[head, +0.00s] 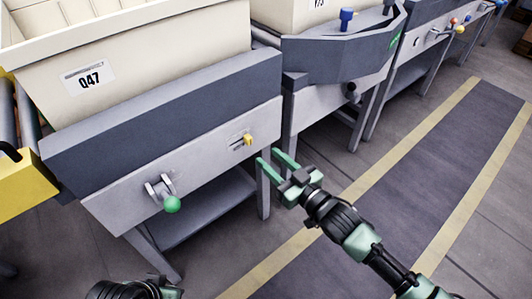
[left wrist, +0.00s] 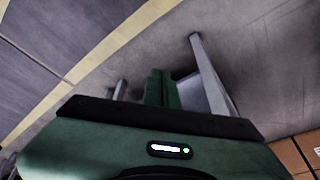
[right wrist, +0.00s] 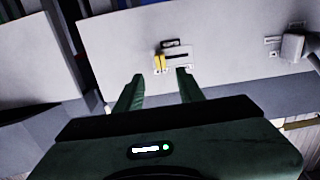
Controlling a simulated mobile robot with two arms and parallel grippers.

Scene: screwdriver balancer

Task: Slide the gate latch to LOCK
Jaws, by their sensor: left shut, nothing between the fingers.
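The gate latch has a small yellow knob (head: 248,139) on a slotted plate on the front panel of the near station. In the head view the knob sits at the right end of the slot. The right wrist view shows the yellow knob (right wrist: 159,62) at the left end of the slot, just beyond the fingertips. My right gripper (head: 270,156) is open and empty, just right of and below the latch, apart from it. My left gripper (left wrist: 160,88) is shut and empty, pointing toward the floor and a table leg. Its fingers are hidden in the head view. The latch labels are too small to read.
A lever with a green ball (head: 172,204) is on the same panel (head: 125,205), left of the latch. A cream tote (head: 150,60) labelled Q47 stands above. Another station (head: 340,60) stands to the right. The floor aisle (head: 400,170) between yellow lines is clear.

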